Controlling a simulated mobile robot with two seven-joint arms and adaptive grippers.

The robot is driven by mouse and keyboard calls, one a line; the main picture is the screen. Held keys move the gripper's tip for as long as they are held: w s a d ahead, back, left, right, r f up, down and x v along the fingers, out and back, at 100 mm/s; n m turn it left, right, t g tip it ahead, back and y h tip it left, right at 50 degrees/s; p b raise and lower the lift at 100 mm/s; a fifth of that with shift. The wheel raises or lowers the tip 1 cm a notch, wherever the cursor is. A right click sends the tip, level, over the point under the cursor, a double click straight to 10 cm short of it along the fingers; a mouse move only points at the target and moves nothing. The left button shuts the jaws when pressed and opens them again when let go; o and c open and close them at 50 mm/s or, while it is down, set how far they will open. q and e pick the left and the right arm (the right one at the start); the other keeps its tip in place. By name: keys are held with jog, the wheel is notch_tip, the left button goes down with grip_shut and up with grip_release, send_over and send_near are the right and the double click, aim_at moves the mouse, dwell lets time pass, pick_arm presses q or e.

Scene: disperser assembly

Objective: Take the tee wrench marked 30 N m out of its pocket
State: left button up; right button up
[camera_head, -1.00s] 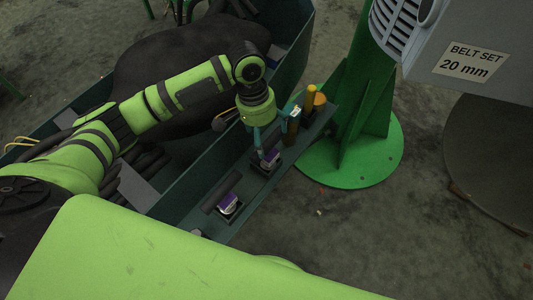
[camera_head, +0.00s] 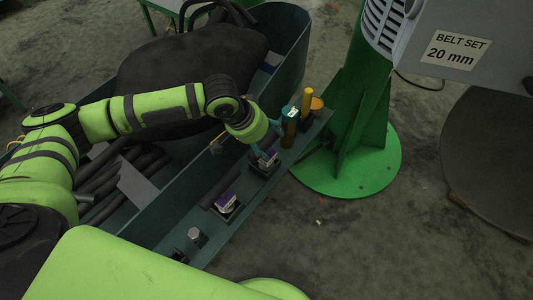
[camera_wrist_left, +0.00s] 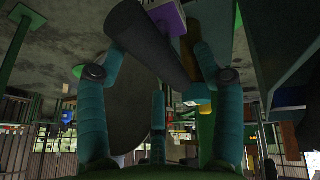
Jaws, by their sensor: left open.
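Two purple-topped tools, which look like the tee wrenches, sit on the green side shelf: a farther one (camera_head: 267,157) and a nearer one (camera_head: 227,202) with a dark bar (camera_head: 217,188) beside it. Their markings are too small to read, so I cannot tell which says 30 N m. My left gripper (camera_head: 269,143) is open at the farther one, its teal fingers partly hiding it. In the left wrist view a thick dark bar (camera_wrist_left: 152,42) lies between the spread fingers, with a purple block (camera_wrist_left: 169,18) behind it. My right gripper is not in view.
An orange-handled tool (camera_head: 307,101) and a brown piece (camera_head: 289,132) stand at the shelf's far end, close to my fingers. A grey-topped part (camera_head: 196,236) sits at the near end. The green bin wall (camera_head: 180,190) borders the shelf; a green pedestal (camera_head: 355,165) stands right.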

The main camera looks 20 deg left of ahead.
pick_arm(q)
jog(key=shift+d+f, duration=0.35)
jog(key=shift+f, duration=0.15)
jog(key=shift+d+f, duration=0.15)
jog(key=shift+f, duration=0.15)
jog(key=shift+w+f, duration=0.1)
jog(key=shift+f, duration=0.05)
jog(key=shift+w, duration=0.1)
jog(key=c, duration=1.2)
grip_shut()
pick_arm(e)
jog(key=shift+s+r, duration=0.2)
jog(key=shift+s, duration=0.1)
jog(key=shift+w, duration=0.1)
